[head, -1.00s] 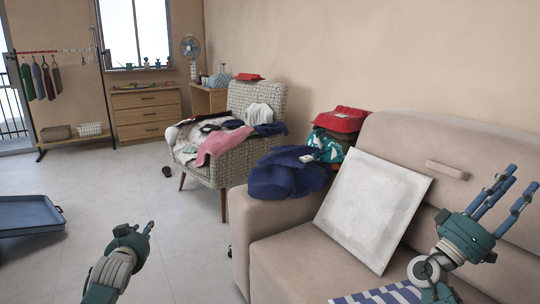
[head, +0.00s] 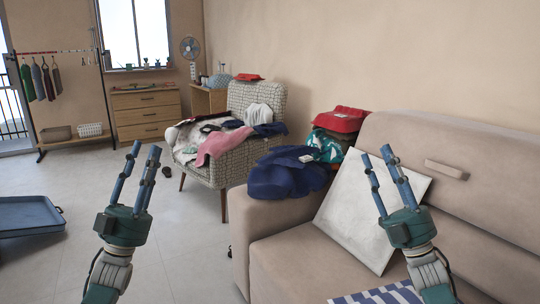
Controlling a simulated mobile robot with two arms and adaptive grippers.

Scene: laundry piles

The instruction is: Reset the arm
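My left gripper (head: 139,160) is raised at the lower left, fingers pointing up and spread apart with nothing between them. Floor shows behind it. My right gripper (head: 376,163) is raised at the lower right in front of the sofa and the white square panel (head: 350,212). Its fingers point up, are spread apart and hold nothing. It hides part of the panel's right side. Both grippers stand at about the same height.
A beige sofa (head: 280,264) fills the right side, with dark blue clothes (head: 285,178) and a red garment (head: 341,119) on its arm. A patterned armchair (head: 243,97) holds more clothes. A blue tray (head: 28,221) lies at left. The floor between is mostly clear.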

